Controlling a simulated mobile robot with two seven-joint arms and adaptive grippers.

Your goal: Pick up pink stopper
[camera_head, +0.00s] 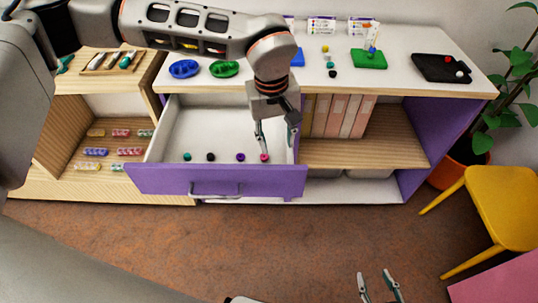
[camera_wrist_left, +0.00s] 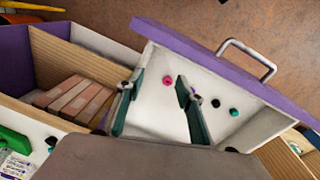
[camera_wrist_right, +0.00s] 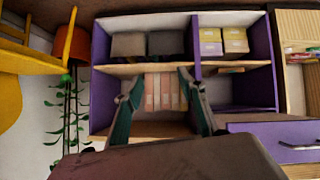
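The pink stopper (camera_head: 264,157) lies on the floor of the open purple drawer (camera_head: 215,181), near its front right. It also shows in the left wrist view (camera_wrist_left: 166,81), just beyond and between the fingertips. My left gripper (camera_head: 277,146) is open and empty, pointing down into the drawer above the stopper. In the left wrist view its fingers (camera_wrist_left: 157,95) are spread with a clear gap. My right gripper (camera_head: 378,282) is open and empty, low in front of the furniture over the floor. Its spread fingers also show in the right wrist view (camera_wrist_right: 157,88).
A purple stopper (camera_head: 240,157), a black stopper (camera_head: 210,157) and a teal stopper (camera_head: 187,157) lie in a row left of the pink one. The drawer's right wall and a shelf with books (camera_head: 340,116) are close to my left gripper. A yellow chair (camera_head: 500,205) stands at right.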

